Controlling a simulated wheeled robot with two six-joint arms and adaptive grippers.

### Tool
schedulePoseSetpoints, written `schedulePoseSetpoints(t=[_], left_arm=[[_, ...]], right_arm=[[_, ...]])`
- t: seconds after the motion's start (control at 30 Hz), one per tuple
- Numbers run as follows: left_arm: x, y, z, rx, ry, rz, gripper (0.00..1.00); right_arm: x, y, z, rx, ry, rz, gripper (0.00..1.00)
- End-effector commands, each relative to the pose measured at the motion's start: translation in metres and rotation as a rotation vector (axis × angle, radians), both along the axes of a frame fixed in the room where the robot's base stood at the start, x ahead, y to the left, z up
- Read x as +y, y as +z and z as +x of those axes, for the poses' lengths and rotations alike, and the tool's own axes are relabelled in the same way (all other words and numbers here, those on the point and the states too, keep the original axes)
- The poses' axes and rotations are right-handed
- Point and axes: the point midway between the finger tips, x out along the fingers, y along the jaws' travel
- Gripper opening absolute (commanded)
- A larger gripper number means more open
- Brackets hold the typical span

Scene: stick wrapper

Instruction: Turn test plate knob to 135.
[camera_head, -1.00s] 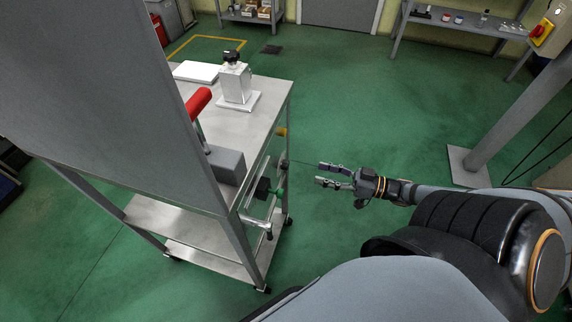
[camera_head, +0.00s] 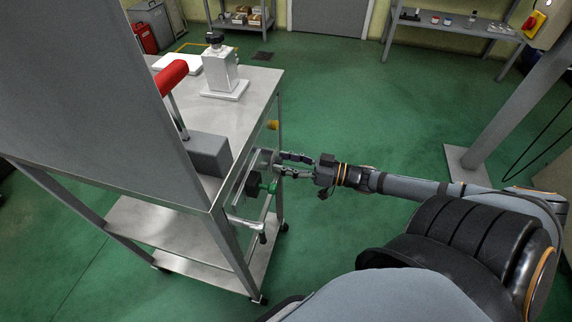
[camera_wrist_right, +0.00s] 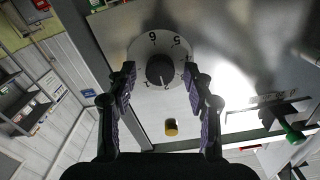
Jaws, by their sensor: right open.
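The test plate knob (camera_wrist_right: 160,70) is a round dark knob with a light pointer line, on a pale numbered dial (camera_wrist_right: 143,50) in the right wrist view. The pointer line points toward the bottom of that picture; the exact reading is too small to tell. My right gripper (camera_wrist_right: 160,88) is open, with one finger on each side of the knob and visible gaps to it. In the head view my right gripper (camera_head: 282,172) reaches the side of the metal cart where the dial (camera_head: 266,158) is partly seen. My left gripper is not in view.
A yellow knob (camera_wrist_right: 171,127) and a green handle (camera_wrist_right: 292,132) are close to the dial. The metal cart (camera_head: 247,112) carries a white block fixture (camera_head: 219,72) and a red-handled device (camera_head: 172,76). A large grey panel (camera_head: 90,90) blocks the left.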

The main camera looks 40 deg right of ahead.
Motion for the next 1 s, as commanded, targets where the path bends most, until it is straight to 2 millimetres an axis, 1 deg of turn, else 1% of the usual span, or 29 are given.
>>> schedulePoseSetpoints(t=[0.13, 0.5, 0.53, 0.77, 1.0], left_arm=[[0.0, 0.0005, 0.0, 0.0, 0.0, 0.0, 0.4], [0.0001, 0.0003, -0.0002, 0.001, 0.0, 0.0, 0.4], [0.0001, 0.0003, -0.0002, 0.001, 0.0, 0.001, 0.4], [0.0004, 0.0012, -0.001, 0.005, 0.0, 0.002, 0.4], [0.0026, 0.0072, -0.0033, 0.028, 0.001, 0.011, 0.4]], right_arm=[[-0.0002, 0.0005, -0.0001, 0.0, 0.0, 0.0, 0.52], [-0.0004, 0.0002, -0.0003, 0.001, -0.001, 0.001, 0.02], [-0.0004, 0.0001, -0.0003, 0.001, -0.001, 0.001, 0.0], [-0.0004, 0.0006, -0.0003, -0.012, -0.001, -0.015, 0.0], [-0.0004, 0.0011, -0.0005, -0.086, -0.001, -0.103, 0.0]])
